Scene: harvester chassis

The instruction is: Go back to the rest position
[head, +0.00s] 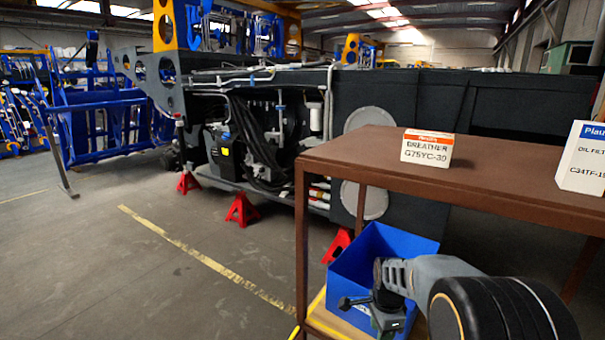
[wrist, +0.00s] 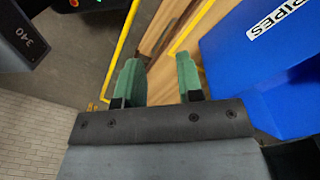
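My gripper (head: 370,310) shows at the lower right of the head view, in front of the blue bin. My arm reaches to it from the lower right corner. In the wrist view, the two green fingers of my gripper (wrist: 159,80) are spread apart with nothing between them. Wooden boards or a wooden surface (wrist: 160,45) and floor show beyond the fingers. The blue bin (wrist: 250,65), labelled PIPES, is just right of the fingers.
The brown table (head: 480,170) holds a breather box (head: 427,149) and an oil filter box (head: 583,160). A yellow-edged lower shelf (head: 325,320) lies beneath. The dark harvester chassis (head: 450,95) stands behind on red stands (head: 241,210).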

